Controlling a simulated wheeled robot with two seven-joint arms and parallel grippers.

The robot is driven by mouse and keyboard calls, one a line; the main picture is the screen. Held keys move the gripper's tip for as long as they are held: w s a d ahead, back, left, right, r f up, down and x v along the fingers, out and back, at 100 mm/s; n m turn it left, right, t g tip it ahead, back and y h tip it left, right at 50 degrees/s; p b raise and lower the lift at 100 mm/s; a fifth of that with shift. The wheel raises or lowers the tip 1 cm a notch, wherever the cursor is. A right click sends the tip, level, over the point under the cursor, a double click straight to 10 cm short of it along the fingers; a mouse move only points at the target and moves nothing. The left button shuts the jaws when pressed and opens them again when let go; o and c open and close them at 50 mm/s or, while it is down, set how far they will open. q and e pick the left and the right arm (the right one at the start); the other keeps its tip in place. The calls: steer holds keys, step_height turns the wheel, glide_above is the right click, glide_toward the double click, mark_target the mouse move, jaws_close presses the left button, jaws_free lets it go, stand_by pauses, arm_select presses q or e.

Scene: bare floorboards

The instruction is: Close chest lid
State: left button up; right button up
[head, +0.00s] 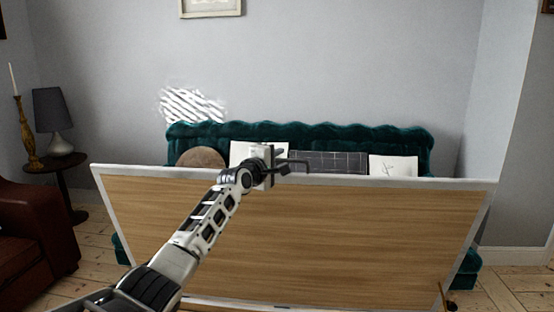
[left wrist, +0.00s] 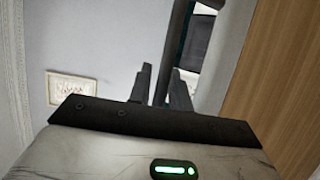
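The chest lid (head: 330,230) is a large wood-grained panel with a pale grey rim, standing raised and tilted across the front of the head view. My left arm reaches up in front of it. The left gripper (head: 298,164) is at the lid's top edge, near the middle; its fingers look parted with nothing clearly between them. In the left wrist view the gripper's two dark fingers (left wrist: 162,88) show a gap, and the lid's wood face (left wrist: 275,85) and rim are to their right. Whether a finger touches the rim I cannot tell. The chest body is hidden. My right gripper is not in view.
A green sofa (head: 310,132) with cushions stands behind the lid against a grey wall. A brown leather armchair (head: 35,235) is at left, beside a side table with a lamp (head: 55,115) and candlestick. A small dark object (head: 450,305) lies near the lid's lower right corner.

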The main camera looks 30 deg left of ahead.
arm_select(q)
jaws_close()
steer(key=shift+s+f, duration=0.1)
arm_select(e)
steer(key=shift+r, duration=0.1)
